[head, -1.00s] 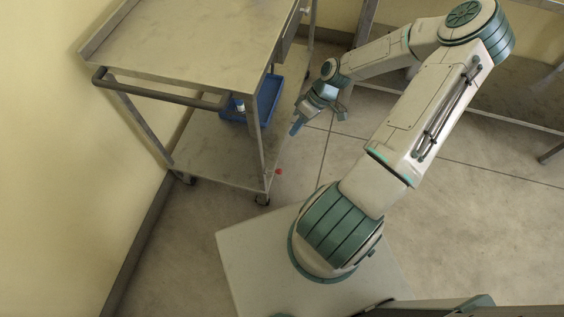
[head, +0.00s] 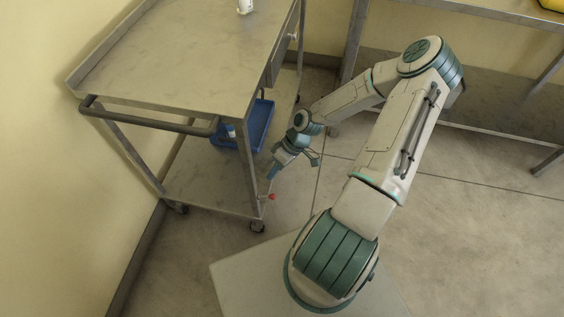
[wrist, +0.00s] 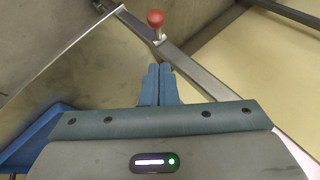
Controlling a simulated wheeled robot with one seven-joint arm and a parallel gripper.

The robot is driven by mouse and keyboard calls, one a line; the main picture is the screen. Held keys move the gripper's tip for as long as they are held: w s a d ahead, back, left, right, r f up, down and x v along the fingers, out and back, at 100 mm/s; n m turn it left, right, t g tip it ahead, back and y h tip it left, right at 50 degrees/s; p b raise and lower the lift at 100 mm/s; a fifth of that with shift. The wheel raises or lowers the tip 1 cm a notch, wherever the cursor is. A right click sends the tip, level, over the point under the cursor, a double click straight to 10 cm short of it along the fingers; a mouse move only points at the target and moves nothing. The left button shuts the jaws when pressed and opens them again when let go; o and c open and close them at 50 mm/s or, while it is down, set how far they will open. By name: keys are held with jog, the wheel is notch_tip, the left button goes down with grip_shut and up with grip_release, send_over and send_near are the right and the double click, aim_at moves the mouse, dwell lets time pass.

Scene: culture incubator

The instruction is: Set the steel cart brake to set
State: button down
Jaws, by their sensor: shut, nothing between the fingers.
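The steel cart (head: 190,70) stands at the left in the head view, with a dark push handle at its near end. Its brake lever has a red ball knob (head: 272,197) low beside the near right leg. In the wrist view the red knob (wrist: 155,17) is at the top centre, on a short stem by a steel rail. My gripper (head: 271,174) is just above the knob in the head view, pointing down. In the wrist view its blue fingers (wrist: 160,72) are together and empty, pointing toward the knob with a gap between.
A blue tray (head: 258,127) lies on the cart's lower shelf, with a small white and blue item at its left end. A white container (head: 245,6) stands on the cart top. A steel table (head: 480,12) is at the back right. Open floor lies right of the cart.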

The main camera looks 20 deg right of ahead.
aim_at(267, 197)
jog(key=shift+s+a+f+b, duration=0.2)
jog(key=shift+s+f, duration=0.5)
jog(key=shift+f, duration=0.25)
jog(key=shift+s+a+f+b, duration=0.15)
jog(key=shift+s+a+f, duration=0.05)
jog(key=shift+s+f, duration=0.6)
jog(key=shift+f, duration=0.15)
